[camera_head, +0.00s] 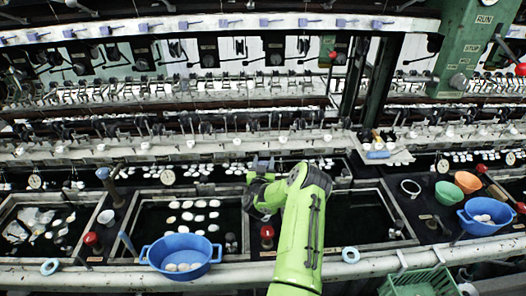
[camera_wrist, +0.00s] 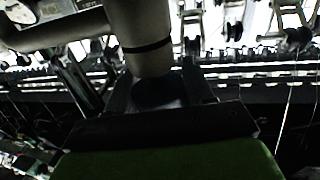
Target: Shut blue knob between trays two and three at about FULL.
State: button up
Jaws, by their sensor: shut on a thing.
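In the head view my green arm reaches up from the bottom to the divider between the second tray (camera_head: 143,200) and the third tray (camera_head: 392,195). The FULL mark cannot be read.
A red knob (camera_head: 267,232) stands near the front of the same divider, close left of my arm. A blue basin (camera_head: 180,255) sits at the front edge. Another blue knob (camera_head: 103,173) stands left of tray two. Reeling machinery lines the back.

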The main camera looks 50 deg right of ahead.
jog(key=shift+d+m+g+h+p, duration=0.1)
jog(key=shift+m+g+h+p, duration=0.6)
jog(key=shift+p, duration=0.55)
jog(key=o, duration=1)
jog(key=shift+c, duration=0.2)
jog(key=b+v, duration=0.9)
jog(key=v, duration=0.7)
jog(key=shift+r, duration=0.3)
jog(key=shift+s+d, duration=0.1)
